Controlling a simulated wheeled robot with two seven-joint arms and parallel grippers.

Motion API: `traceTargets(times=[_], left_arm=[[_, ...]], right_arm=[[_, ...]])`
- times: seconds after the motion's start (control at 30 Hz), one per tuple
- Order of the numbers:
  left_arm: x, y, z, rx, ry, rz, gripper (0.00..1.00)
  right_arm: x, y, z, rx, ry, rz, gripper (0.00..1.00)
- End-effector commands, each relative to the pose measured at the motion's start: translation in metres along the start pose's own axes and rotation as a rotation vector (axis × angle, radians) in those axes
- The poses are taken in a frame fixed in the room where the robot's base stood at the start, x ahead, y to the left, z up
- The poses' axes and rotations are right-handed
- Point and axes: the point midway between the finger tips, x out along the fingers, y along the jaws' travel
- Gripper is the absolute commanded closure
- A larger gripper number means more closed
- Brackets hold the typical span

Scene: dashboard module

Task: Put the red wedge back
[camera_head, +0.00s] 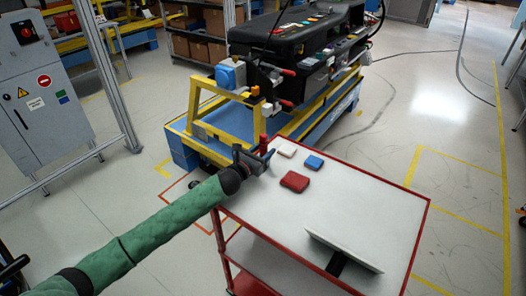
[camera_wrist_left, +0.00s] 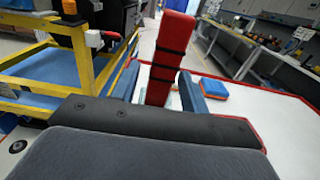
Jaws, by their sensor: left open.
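A long red piece with dark bands (camera_wrist_left: 172,55), which looks like the red wedge, stands upright between the fingers of my left gripper (camera_wrist_left: 158,88) in the left wrist view. In the head view it is a thin red upright (camera_head: 263,144) at my left gripper (camera_head: 258,158), by the cart's far left corner. The jaws are open around it; I cannot tell whether they touch it. Its lower end is hidden. A flat red block (camera_head: 294,181) lies on the cart top, right of the gripper. My right gripper is not in view.
The white cart top (camera_head: 375,205) has a red rim. It carries a blue block (camera_head: 314,162), a white block (camera_head: 286,151) and a tilted grey panel (camera_head: 343,249). Behind stands a yellow-and-blue frame (camera_head: 205,122) with the black dashboard module (camera_head: 290,40).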

Motion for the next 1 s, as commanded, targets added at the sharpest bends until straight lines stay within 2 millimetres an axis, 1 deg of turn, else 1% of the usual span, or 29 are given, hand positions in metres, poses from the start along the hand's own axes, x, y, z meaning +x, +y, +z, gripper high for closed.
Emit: traceTargets(times=[0.17,0.23,0.33,0.5,0.6,0.8,1.0], left_arm=[[-0.025,0.001,0.001,0.001,0.002,0.000,0.55],[-0.038,0.001,0.000,0.001,0.003,0.001,0.55],[-0.059,0.001,0.000,0.001,0.003,0.000,0.55],[-0.089,0.001,0.000,0.001,0.002,0.000,0.55],[-0.103,0.001,-0.001,0.001,0.002,0.001,0.55],[-0.118,0.000,-0.001,0.000,0.001,0.000,0.55],[-0.120,0.000,0.000,0.000,0.001,0.000,0.55]], right_arm=[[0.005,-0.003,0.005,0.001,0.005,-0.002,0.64],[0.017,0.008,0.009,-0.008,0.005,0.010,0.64],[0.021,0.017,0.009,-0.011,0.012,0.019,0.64],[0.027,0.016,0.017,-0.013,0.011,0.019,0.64],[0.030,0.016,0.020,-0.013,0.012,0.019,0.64],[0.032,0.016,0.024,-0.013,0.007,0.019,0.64],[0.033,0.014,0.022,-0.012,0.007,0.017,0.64]])
